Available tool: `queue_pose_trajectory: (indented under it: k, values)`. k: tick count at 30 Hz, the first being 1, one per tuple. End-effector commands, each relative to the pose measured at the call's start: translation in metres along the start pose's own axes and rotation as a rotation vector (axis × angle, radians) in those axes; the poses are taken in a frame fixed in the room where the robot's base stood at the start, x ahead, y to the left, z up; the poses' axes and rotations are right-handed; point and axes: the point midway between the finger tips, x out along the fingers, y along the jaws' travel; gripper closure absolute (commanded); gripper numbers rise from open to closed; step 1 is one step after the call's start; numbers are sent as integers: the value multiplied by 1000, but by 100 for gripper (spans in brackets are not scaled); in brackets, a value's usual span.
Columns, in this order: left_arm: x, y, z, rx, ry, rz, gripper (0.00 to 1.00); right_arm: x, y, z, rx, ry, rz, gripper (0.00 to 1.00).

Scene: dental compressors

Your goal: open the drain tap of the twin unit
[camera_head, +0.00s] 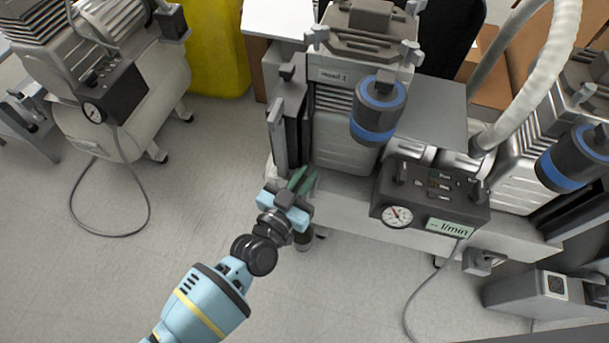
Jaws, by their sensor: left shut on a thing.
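The twin unit (345,140) stands right of centre, with a head labelled "Head 1", blue-banded dark filters and a white tank (350,187) under it. A dark control box with a round gauge (397,216) and an "l/min" display is on its front. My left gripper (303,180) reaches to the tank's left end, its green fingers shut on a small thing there. From its place this is the drain tap, but the fingers hide it, and its handle position cannot be told. My right gripper is not in view.
Another compressor (140,110) with a gauge box stands at the upper left, its cable looped on the floor. A yellow container (217,45) stands behind. A thick pale hose (540,75) arches at the right. A grey box (545,297) is at lower right.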

Motion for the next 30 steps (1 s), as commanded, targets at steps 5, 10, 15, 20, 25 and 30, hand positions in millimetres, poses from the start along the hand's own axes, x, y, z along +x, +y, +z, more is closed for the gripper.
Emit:
queue_pose_trajectory:
  k: [5,10,15,20,25,30]
  values:
    - [1,-1,-4,-3,3,-78,100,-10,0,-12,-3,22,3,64]
    - [1,-3,-4,-5,3,-181,100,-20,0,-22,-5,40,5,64]
    - [0,-5,-2,-2,2,-246,100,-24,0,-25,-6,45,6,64]
    - [0,-5,-1,1,1,-261,100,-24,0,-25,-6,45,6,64]
    - [0,-5,0,2,1,-260,100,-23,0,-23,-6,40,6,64]
    - [-1,-5,0,1,1,-260,75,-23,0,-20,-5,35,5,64]
